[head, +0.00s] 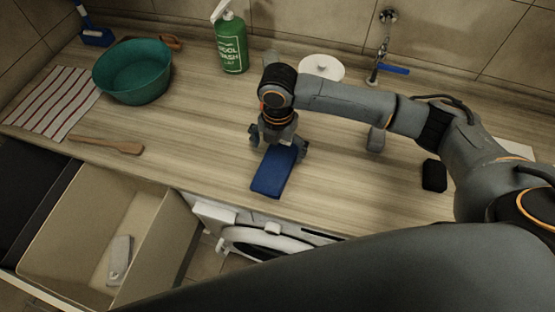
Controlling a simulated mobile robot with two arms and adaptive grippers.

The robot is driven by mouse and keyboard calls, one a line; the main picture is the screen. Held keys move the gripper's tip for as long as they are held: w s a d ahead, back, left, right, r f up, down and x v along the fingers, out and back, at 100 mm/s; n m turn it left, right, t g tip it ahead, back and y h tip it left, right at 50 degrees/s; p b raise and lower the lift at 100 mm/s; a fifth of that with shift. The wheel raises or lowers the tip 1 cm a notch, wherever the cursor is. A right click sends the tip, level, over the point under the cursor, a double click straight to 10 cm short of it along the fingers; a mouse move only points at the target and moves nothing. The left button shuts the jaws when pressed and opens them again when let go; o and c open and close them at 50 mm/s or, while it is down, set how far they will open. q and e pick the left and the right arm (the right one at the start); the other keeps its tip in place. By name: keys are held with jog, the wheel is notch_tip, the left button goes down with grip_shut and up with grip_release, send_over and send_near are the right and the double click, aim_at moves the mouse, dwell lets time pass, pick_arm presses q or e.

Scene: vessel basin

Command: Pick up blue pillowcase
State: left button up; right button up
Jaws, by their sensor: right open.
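The blue pillowcase (272,176) lies folded as a flat rectangle on the wooden counter, near its front edge. My right gripper (279,150) is right over the far end of the pillowcase, pointing down. Its fingers are open, one on each side of the cloth. I cannot tell whether the fingers touch it. The far end of the cloth is partly hidden by the gripper. My left gripper is not in view.
A green wool wash bottle (231,45), a teal basin (133,72), a wooden spoon (107,144) and a striped cloth (52,103) are on the counter. A dark block (434,175) lies right. An open drawer (152,238) and a washing machine (262,243) are below.

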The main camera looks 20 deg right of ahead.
aim_at(278, 159)
notch_tip(278, 159, down, 4)
jog(key=shift+s+r+p, duration=0.1)
jog(key=shift+r+p, duration=0.1)
jog(key=shift+p, duration=0.65)
jog(key=shift+f, duration=0.5)
jog(key=c, duration=1.4)
jog(key=shift+o, duration=0.2)
